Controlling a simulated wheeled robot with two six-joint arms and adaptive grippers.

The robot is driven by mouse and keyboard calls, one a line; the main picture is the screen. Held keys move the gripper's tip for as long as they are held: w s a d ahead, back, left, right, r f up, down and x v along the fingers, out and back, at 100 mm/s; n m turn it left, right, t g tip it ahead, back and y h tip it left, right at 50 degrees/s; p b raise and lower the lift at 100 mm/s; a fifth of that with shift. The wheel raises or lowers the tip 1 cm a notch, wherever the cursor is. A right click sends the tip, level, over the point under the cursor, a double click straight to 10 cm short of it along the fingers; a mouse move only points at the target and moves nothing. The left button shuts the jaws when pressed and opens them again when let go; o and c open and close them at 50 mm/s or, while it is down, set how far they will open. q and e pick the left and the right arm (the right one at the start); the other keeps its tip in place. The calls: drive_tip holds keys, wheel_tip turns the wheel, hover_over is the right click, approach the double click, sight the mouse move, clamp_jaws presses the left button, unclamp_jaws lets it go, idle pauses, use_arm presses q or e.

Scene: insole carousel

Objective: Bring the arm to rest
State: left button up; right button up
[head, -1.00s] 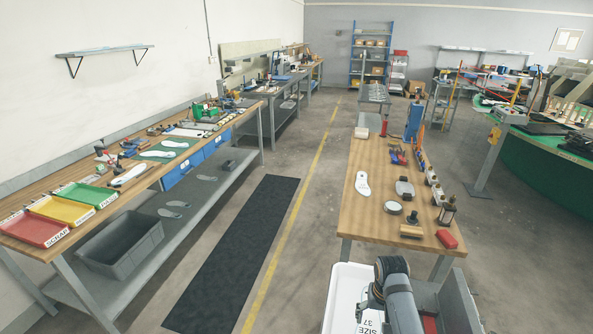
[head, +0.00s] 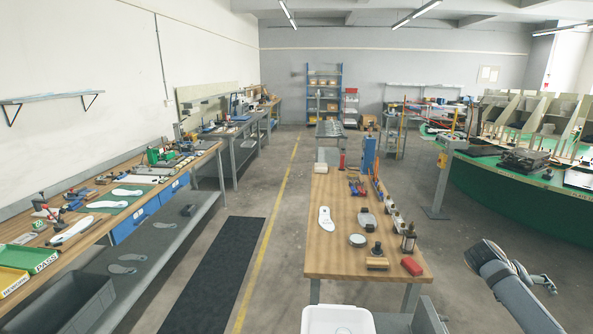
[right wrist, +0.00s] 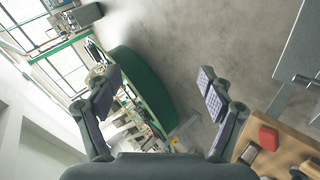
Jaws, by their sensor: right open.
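My right arm reaches in from the lower right of the head view. Its right gripper (head: 543,283) is at the far right, off the right side of the wooden table (head: 340,262) and clear of it. In the right wrist view the two fingers of this gripper (right wrist: 160,88) are spread wide with nothing between them. Behind them show the floor and the green round carousel (right wrist: 145,85). The carousel (head: 520,190) also stands at the right of the head view. My left gripper does not show in either view.
A long bench (head: 105,225) runs along the left wall.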

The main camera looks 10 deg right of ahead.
drive_tip(key=s+d+f+n+t, duration=0.1)
drive_tip(key=s+d+f+n, duration=0.2)
drive_tip(key=s+d+f, duration=0.5)
drive_tip(key=s+d+f+n+t, duration=0.1)
drive_tip(key=s+d+f+n, duration=0.15)
drive_tip(key=d+f, duration=0.65)
drive_tip(key=s+d+f+n+t, duration=0.2)
drive_tip(key=s+f+n, duration=0.2)
drive_tip(key=s+f, duration=0.75)
drive_tip(key=s+a+f+m+g+y, duration=0.15)
drive_tip(key=s+a+f, duration=0.25)
drive_tip(key=a+f, duration=0.6)
drive_tip(key=s+a+f+m+y, duration=0.1)
drive_tip(key=s+a+f+y, duration=0.25)
drive_tip(key=a+f, duration=0.65)
drive_tip(key=s+a+f+y+b, duration=0.1)
drive_tip(key=a+f, duration=0.3)
drive_tip(key=a, duration=0.8)
drive_tip(key=s+a+f+m+y+b, duration=0.1)
drive_tip(key=a+f, duration=0.3)
drive_tip(key=a, duration=0.8)
drive_tip(key=s+a+f+y+b, duration=0.2)
drive_tip(key=a+f, duration=0.3)
drive_tip(key=a, duration=0.7)
drive_tip(key=shift+a+y, duration=0.3)
drive_tip(key=shift+a, duration=0.05)
